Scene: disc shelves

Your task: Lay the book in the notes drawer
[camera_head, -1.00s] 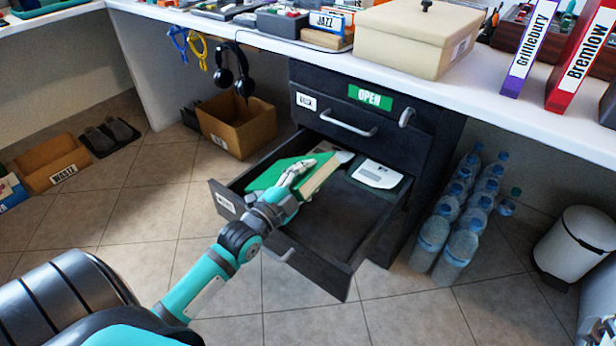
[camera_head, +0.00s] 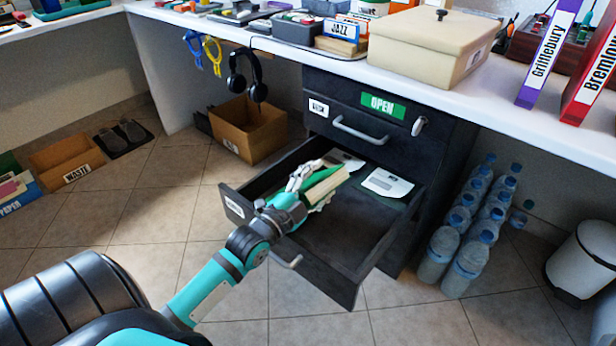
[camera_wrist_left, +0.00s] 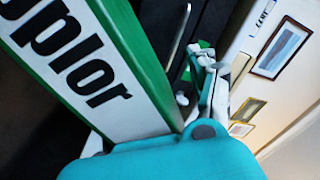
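The book (camera_head: 330,184) is green with a pale page edge. It is turned steeply on edge above the open lower drawer (camera_head: 345,240). My left gripper (camera_head: 311,186) has its fingers on either side of the book and is shut on it. In the left wrist view the book's white spine (camera_wrist_left: 75,50) shows green borders and black letters ending in "plor". A finger (camera_wrist_left: 208,88) shows to the right of it there. The drawer's front label is too small to read. Whether the book touches the drawer floor cannot be told. My right gripper is not in view.
Papers (camera_head: 387,184) lie at the back of the drawer. The shut upper drawer (camera_head: 350,125) bears a green OPEN sign. Bottles (camera_head: 470,262) and a white bin (camera_head: 585,262) stand to the right. A cardboard box (camera_head: 248,130) stands on the left. The drawer's front right is clear.

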